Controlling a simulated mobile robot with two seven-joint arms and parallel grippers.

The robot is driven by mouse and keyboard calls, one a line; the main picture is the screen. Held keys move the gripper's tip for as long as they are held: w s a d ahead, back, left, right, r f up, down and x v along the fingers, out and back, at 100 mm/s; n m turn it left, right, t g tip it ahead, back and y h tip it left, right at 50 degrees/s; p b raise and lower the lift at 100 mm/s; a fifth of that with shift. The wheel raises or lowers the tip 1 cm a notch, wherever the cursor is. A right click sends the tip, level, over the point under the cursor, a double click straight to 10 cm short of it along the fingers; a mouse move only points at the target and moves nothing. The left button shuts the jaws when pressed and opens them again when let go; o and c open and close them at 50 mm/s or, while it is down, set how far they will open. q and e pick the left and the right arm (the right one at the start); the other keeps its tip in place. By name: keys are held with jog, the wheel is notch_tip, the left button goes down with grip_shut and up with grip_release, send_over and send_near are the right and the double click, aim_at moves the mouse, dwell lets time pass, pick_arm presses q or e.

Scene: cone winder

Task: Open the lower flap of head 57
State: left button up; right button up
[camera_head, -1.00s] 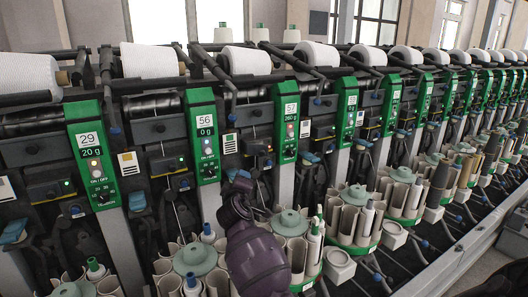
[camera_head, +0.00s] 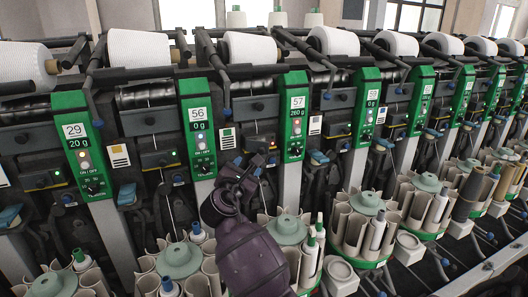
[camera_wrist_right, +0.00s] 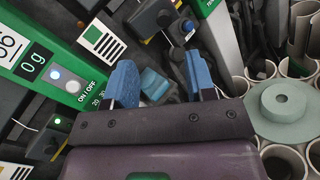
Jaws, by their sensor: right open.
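Head 57 has a green panel (camera_head: 296,115) reading 260 g, near the middle of the head view. My right gripper (camera_head: 250,167) is in front of the machine, below and left of that panel, and hides what lies behind it. In the right wrist view, the blue fingertips of my right gripper (camera_wrist_right: 161,82) are apart with nothing gripped. A light blue flap (camera_wrist_right: 155,83) shows between and beyond them; contact cannot be told. It lies right of the head 56 panel (camera_wrist_right: 35,60). Another blue flap (camera_head: 320,157) is right of the head 57 panel. My left gripper is not in view.
The head 56 panel also shows in the head view (camera_head: 199,130), left of my gripper. Round bobbin magazines with green-grey hubs (camera_head: 287,230) stand below and beside my arm. A black box with a lit lamp (camera_head: 262,144) is just above the gripper.

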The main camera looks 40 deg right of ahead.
aim_at(260, 152)
jog(key=w+d+n, duration=0.1)
jog(key=w+d, duration=0.3)
jog(key=d, duration=0.1)
jog(key=w+d+n+b, duration=0.1)
jog(key=w+d, duration=0.1)
jog(key=d, duration=0.1)
jog(key=shift+d+f+n, duration=0.1)
jog(key=shift+d+n, duration=0.1)
jog(key=shift+n, duration=0.1)
jog(key=shift+c, duration=0.2)
grip_shut()
dwell(0.3)
